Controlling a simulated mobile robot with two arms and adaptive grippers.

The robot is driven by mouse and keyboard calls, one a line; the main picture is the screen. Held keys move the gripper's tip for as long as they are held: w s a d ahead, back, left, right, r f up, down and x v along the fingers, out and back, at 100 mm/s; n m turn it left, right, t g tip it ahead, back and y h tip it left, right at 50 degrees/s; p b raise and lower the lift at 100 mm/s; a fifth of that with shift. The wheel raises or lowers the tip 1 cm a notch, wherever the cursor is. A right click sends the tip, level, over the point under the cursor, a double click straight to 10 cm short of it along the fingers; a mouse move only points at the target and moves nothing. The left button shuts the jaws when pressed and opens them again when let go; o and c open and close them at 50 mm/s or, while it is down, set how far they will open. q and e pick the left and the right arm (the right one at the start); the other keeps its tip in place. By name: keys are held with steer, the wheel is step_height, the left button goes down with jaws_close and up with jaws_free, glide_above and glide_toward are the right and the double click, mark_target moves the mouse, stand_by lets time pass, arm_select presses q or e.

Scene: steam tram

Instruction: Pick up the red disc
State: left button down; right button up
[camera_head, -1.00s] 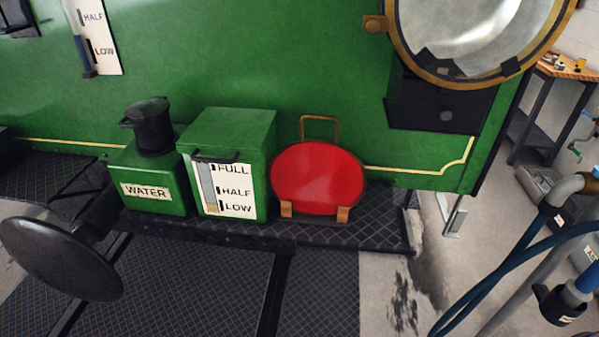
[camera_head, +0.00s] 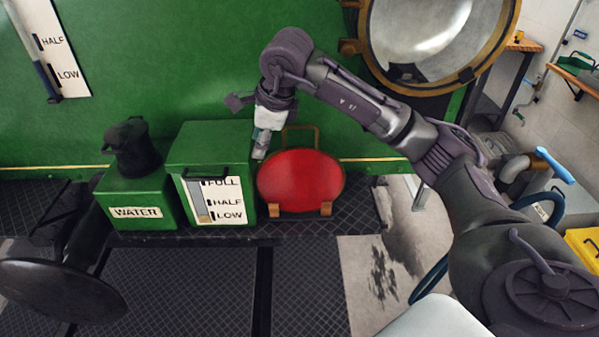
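The red disc (camera_head: 300,181) stands upright on a small stand with wooden feet and a looped brass handle (camera_head: 301,129) above it, on the tram's dark ledge. My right arm reaches in from the right. Its gripper (camera_head: 260,151) hangs just above the disc's upper left edge, beside the gauge box. It is small and seen edge-on, so I cannot tell whether its fingers are open or shut, or whether it touches the disc. My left gripper is not in view.
A green box with a FULL/HALF/LOW gauge (camera_head: 213,197) stands close left of the disc. A green WATER box (camera_head: 137,213) with a black cap is further left. A round black buffer (camera_head: 62,290) juts out at lower left. The round lamp (camera_head: 425,40) hangs upper right.

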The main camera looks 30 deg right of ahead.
steer(key=s+d+r+t+h, duration=0.1)
steer(key=s+d+r+h, duration=0.1)
steer(key=d+r+h, duration=0.45)
steer(key=y+p, duration=0.2)
steer(key=p, duration=0.1)
glide_toward(298, 126)
steer(key=x, duration=0.5)
steer(key=shift+m+h, duration=0.25)
steer(key=shift+m, duration=0.15)
steer(key=p+x, duration=0.3)
steer(key=x, duration=0.2)
steer(key=shift+f, duration=0.15)
steer(key=shift+w+f, duration=0.15)
steer(key=shift+f, duration=0.05)
jaws_close()
steer(key=shift+r, duration=0.1)
